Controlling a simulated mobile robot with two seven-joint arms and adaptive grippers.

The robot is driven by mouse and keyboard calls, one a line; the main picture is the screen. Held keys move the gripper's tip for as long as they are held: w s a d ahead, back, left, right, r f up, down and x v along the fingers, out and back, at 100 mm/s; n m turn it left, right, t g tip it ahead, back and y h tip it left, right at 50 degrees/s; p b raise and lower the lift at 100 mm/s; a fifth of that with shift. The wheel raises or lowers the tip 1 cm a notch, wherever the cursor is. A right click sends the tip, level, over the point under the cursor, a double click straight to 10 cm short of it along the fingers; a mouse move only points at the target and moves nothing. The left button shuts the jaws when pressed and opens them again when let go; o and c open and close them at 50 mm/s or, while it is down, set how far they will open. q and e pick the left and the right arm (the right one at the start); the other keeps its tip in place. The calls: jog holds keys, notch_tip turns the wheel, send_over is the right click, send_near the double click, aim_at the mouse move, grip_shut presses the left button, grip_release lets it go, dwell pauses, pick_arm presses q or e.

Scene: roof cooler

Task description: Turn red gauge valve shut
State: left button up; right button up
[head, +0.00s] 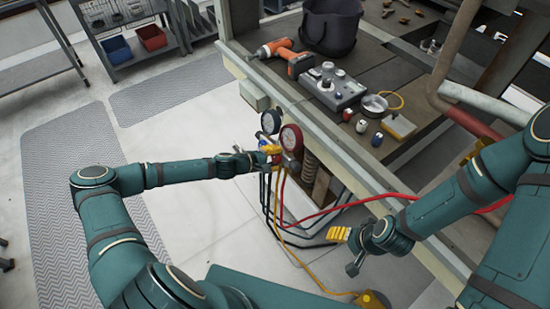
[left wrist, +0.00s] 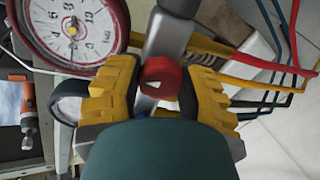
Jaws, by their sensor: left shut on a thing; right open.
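The red-rimmed gauge (head: 291,138) hangs at the edge of the workbench. It shows large at the upper left in the left wrist view (left wrist: 75,30). The red valve knob (left wrist: 160,77) sits on the grey manifold beside it. My left gripper (head: 270,149) is at the manifold. In the left wrist view its yellow finger pads (left wrist: 158,90) stand on either side of the red knob and are shut on it. The fingers hide the knob in the head view. My right gripper (head: 346,250) is open and empty, low in front of the bench, away from the gauges.
A second gauge (head: 271,122) hangs left of the red one. Red, black and yellow hoses (head: 283,195) run below. On the workbench (head: 300,95) are an orange drill (head: 288,57), a grey control box (head: 330,86) and a dark bucket (head: 330,25). The floor at left is clear.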

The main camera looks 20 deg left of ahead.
pick_arm(q)
jog(key=shift+d, duration=0.15)
jog(key=o, duration=1.2)
jog(key=shift+s+a+r, duration=0.1)
jog(key=shift+s+a, duration=0.1)
jog(key=shift+a, duration=0.15)
jog(key=v, duration=1.1)
jog(key=shift+s+a+r, duration=0.1)
jog(key=shift+s, duration=0.05)
